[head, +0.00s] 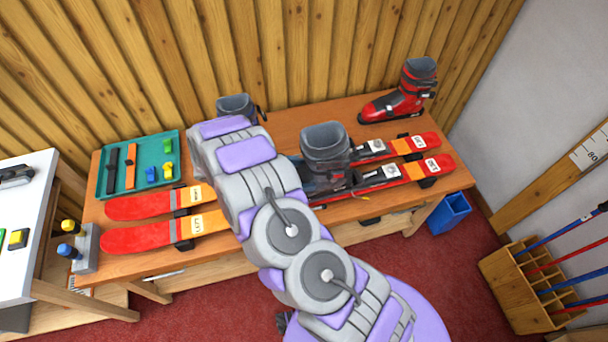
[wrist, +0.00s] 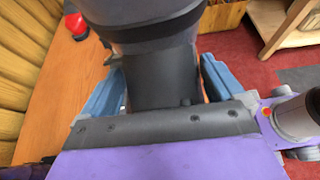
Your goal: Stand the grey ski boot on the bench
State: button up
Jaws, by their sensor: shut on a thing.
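A grey ski boot (head: 325,143) shows right of my arm in the head view, roughly upright, its open top facing up. It overlaps the skis in the picture; its foot is partly hidden, and I cannot tell how high it is above the bench. In the wrist view the grey boot (wrist: 160,75) fills the middle, between the blue fingers of my gripper (wrist: 160,88), which is shut on its shaft. My arm hides the gripper in the head view. The wooden bench (head: 290,122) runs along the wall.
Another grey boot (head: 235,104) stands behind my arm, partly hidden. A red boot (head: 398,100) stands at the bench's right back. Red-orange skis (head: 150,236) lie along the front. A green tray (head: 107,158) is at left. Bare bench shows between the back boots.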

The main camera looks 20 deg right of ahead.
aim_at(302, 171)
notch_tip(302, 171, up, 9)
jog(key=shift+f+p, duration=0.1)
jog(key=shift+p, duration=0.5)
jog(key=w+r+n+t+y, duration=0.4)
jog(key=w+r+n+t, duration=0.75)
jog(key=r, duration=0.65)
notch_tip(302, 171, up, 6)
jog(key=s+n+y+b, duration=0.1)
jog(key=n+y, duration=0.2)
jog(key=y, duration=0.2)
jog(key=shift+s+a+r+t, duration=0.15)
jog(key=shift+s+a+t, duration=0.15)
jog(key=shift+a+t, duration=0.05)
